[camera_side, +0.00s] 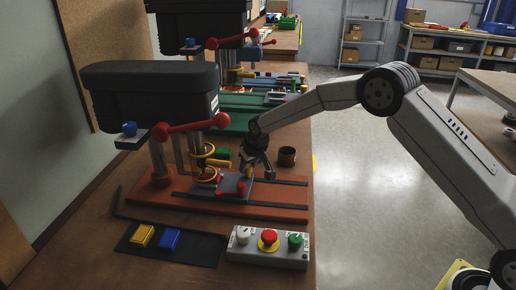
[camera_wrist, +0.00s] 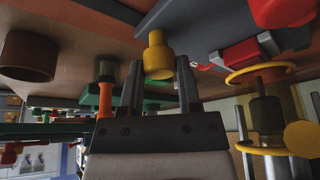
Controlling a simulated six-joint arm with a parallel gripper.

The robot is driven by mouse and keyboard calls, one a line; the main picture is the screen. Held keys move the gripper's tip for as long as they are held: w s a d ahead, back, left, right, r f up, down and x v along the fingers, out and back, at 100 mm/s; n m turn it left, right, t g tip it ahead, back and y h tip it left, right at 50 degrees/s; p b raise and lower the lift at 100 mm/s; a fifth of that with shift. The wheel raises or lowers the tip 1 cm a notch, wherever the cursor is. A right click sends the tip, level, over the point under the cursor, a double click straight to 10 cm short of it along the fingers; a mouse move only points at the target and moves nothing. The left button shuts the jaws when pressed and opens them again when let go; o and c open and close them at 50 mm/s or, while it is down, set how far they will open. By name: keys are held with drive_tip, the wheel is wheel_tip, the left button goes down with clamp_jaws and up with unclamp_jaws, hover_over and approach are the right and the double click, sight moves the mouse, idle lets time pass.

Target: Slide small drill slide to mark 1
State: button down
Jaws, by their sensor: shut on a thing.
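The small drill slide is a grey plate (camera_side: 238,187) with red clamp parts on the red-brown base (camera_side: 282,213) of the front drill press. The grey slide also shows in the wrist view (camera_wrist: 200,22), with a yellow knob (camera_wrist: 157,52) at its edge. My gripper (camera_side: 252,167) reaches down at the slide's back edge in the side view. In the wrist view, my gripper (camera_wrist: 160,64) has its two dark fingers on either side of the yellow knob and is shut on it. Mark 1 cannot be made out.
The black drill head (camera_side: 152,92) with red handle (camera_side: 190,126) overhangs the slide's left. A brown cup (camera_side: 287,156) stands just right of my gripper. A button box (camera_side: 268,247) and a tray with yellow and blue blocks (camera_side: 169,240) lie in front.

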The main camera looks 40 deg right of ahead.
drive_tip(key=shift+w+a, duration=0.15)
drive_tip(key=shift+w, duration=0.05)
drive_tip(key=shift+c, duration=1.4)
unclamp_jaws()
drive_tip(key=shift+r, duration=0.15)
drive_tip(key=v, duration=0.7)
drive_tip(key=shift+s+r, duration=0.2)
drive_tip(key=shift+r, duration=0.05)
